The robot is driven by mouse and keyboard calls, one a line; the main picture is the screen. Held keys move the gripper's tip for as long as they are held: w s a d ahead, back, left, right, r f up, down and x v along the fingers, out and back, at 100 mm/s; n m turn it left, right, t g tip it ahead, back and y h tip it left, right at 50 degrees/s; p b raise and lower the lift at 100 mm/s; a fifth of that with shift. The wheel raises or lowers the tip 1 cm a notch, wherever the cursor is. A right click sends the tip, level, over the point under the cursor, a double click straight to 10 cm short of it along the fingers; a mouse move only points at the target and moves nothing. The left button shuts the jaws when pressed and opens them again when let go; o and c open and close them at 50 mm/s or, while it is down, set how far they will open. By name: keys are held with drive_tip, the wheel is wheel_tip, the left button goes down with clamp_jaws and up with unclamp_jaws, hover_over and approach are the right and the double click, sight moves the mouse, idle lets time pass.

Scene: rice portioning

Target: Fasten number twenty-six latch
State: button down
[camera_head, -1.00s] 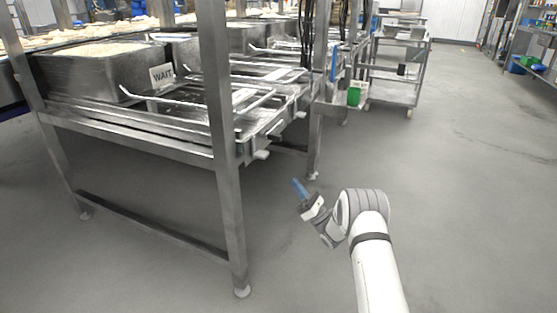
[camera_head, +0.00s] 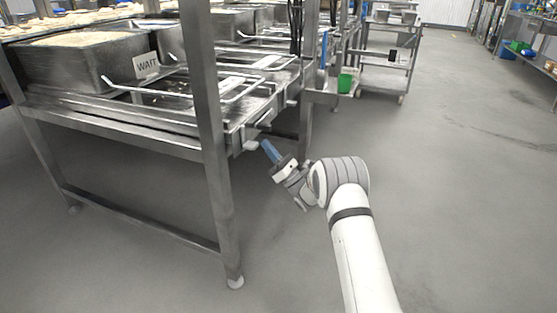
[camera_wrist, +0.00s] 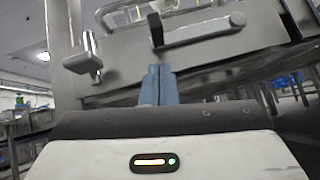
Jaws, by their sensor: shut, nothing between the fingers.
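My gripper (camera_head: 268,150) is shut and empty, with its blue fingers pointing up and left toward the side edge of the steel frame. In the wrist view my gripper (camera_wrist: 158,72) sits low, in front of a steel panel. A latch-like lever with a dark bar (camera_wrist: 198,32) lies across the panel just above and right of the fingertips. A second metal handle (camera_wrist: 85,58) sticks out at the left. In the head view a pale tab (camera_head: 250,145) shows close to the fingertips on the frame edge. I see no latch number, so I cannot tell which is twenty-six.
A rice tub (camera_head: 85,62) with a WAIT sign (camera_head: 146,66) stands on the steel frame. A frame leg (camera_head: 222,200) rises left of my arm. A cart (camera_head: 388,60) stands at the back. The floor to the right is clear.

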drive_tip(key=r, duration=0.2)
drive_tip(key=shift+w+d+r, duration=0.15)
drive_tip(key=shift+w+r, duration=0.1)
drive_tip(key=shift+r, duration=0.1)
